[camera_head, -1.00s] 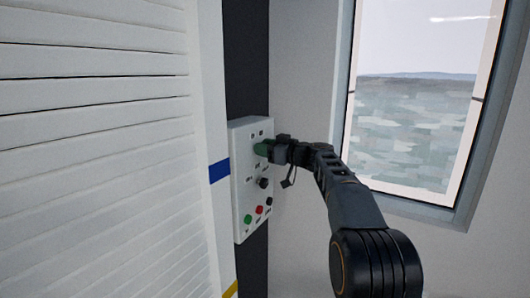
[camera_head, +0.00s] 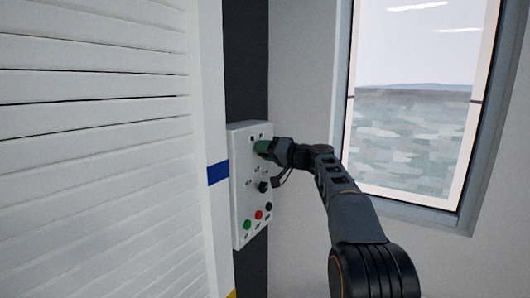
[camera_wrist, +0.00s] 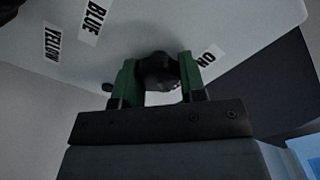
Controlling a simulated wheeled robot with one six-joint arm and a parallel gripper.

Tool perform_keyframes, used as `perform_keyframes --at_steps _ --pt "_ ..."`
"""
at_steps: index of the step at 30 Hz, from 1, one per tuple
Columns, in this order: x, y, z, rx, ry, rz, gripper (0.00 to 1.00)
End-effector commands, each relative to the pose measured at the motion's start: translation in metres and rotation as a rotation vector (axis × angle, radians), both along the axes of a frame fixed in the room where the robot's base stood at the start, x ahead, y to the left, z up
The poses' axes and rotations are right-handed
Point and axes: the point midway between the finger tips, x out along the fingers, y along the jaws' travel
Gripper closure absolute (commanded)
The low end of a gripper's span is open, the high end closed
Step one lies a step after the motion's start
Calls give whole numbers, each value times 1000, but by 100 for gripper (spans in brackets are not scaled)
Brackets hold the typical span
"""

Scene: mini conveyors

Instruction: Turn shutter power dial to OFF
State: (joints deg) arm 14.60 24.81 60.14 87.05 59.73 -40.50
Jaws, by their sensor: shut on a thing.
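The control panel (camera_head: 241,190) is a light grey upright box on a dark post beside the shutter (camera_head: 95,150). My gripper (camera_head: 262,147) reaches it from the right, its green fingertips at the upper dial. In the wrist view a dark round dial (camera_wrist: 158,68) sits between the two green fingers, which are shut on it. An ON label (camera_wrist: 210,56) lies just right of the fingers. The dial's pointer and any OFF label are hidden or too dark to read.
A lower black dial (camera_head: 263,186) sits under my gripper. Green (camera_head: 247,225), red (camera_head: 259,215) and black (camera_head: 269,206) buttons lie below it. BLUE (camera_wrist: 94,18) and YELLOW (camera_wrist: 52,42) labels show in the wrist view. A window (camera_head: 415,110) is at right.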

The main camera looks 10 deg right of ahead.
Motion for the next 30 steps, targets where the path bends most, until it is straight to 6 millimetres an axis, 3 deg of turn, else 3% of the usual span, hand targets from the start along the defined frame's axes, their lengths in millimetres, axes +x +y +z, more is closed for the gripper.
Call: perform_keyframes --at_steps 23,24,30 --pt "0 0 0 66 66 0 86" --pt "0 0 0 66 66 0 60" --pt "0 0 0 66 66 0 41"
